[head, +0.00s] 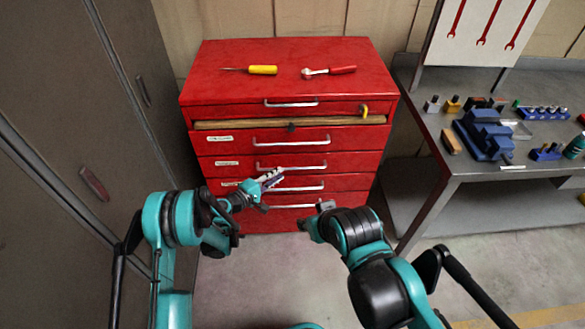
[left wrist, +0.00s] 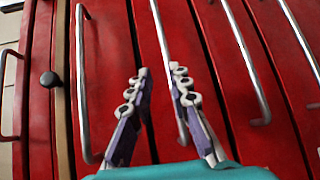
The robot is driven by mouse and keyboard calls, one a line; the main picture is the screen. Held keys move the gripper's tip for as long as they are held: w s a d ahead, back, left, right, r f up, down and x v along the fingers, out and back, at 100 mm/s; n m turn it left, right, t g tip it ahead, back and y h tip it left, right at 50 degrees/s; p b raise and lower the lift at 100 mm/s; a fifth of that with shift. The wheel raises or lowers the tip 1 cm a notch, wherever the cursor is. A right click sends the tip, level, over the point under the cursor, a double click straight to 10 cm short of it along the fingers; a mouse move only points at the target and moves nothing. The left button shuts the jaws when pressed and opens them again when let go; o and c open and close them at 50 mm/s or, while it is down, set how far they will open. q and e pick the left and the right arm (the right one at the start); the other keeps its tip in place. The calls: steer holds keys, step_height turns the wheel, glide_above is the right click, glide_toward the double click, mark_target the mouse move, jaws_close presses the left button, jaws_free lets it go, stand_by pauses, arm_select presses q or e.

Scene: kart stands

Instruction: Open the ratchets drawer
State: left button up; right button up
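The red tool cabinet (head: 290,85) has several drawers with silver bar handles. Small white labels sit at the left of some fronts; I cannot read them, so I cannot tell which is the ratchets drawer. My left gripper (head: 274,178) is in front of the middle drawers. In the left wrist view its two fingers (left wrist: 158,85) are apart, with one bar handle (left wrist: 165,60) showing between them. This matches the third handle down (head: 308,168). Contact cannot be told. My right gripper (head: 322,208) is low in front of the cabinet, its fingers unclear. All drawers look closed.
A yellow screwdriver (head: 262,70) and a red-handled ratchet (head: 330,71) lie on the cabinet top. A wooden strip (head: 250,124) and a black knob (head: 291,127) lie below the top drawer. A grey locker stands left; a workbench with a blue vise (head: 484,135) stands right.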

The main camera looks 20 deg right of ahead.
mark_target(292, 169)
arm_select(q)
steer(key=x, duration=0.2)
steer(key=b+x, duration=0.1)
steer(key=x, duration=0.2)
steer(key=f+b+x, duration=0.1)
steer(key=x, duration=0.2)
steer(key=shift+s+d+f, duration=0.1)
steer(key=shift+s+d, duration=0.15)
steer(key=shift+s, duration=0.05)
jaws_close()
